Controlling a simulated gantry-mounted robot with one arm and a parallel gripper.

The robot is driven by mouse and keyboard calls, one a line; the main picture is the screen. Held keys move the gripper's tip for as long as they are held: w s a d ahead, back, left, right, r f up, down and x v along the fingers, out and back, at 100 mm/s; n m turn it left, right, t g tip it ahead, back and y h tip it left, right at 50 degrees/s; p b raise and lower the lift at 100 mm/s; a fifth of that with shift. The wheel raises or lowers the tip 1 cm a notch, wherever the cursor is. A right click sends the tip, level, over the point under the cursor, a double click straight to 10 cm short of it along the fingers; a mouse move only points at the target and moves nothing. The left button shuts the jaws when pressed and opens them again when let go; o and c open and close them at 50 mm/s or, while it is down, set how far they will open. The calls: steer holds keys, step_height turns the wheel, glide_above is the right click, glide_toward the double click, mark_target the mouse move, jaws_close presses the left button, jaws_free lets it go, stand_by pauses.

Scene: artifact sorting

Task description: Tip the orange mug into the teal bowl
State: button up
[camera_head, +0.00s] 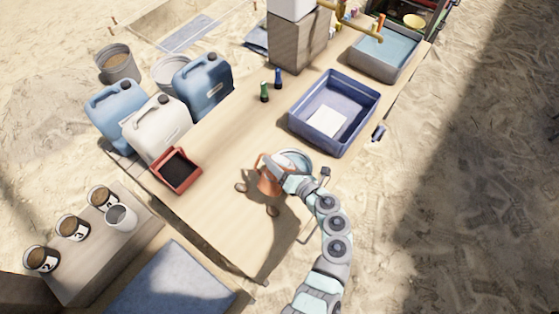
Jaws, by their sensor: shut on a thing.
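The orange mug (267,180) is near the middle of the wooden table, at the end of my arm. My gripper (275,174) is shut on it. The mug looks tilted, though its mouth and contents cannot be made out. A pale teal bowl (297,158) is just behind and to the right of the mug, partly hidden by my gripper and the mug. I cannot tell whether mug and bowl touch.
Small brown pieces (241,187) lie near the mug. A red tray (195,178) with dark contents stands left. A blue tub (347,143) and two small bottles (264,92) are behind. Jerrycans (158,130) stand at the left edge.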

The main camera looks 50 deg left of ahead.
steer(key=shift+f+m+g+p, duration=0.4)
steer(key=shift+f+m+p, duration=0.25)
steer(key=shift+p, duration=0.4)
steer(key=shift+w+a+f+m+g+h+p, duration=0.1)
steer(key=shift+w+f+m+g+h+p, duration=0.15)
steer(key=shift+f+m+p, duration=0.4)
steer(key=shift+w+f+m+g+h+p, duration=0.2)
steer(key=shift+g+h+p, duration=0.05)
steer(key=shift+p, duration=0.65)
steer(key=shift+f+b, duration=0.2)
steer(key=shift+b, duration=0.1)
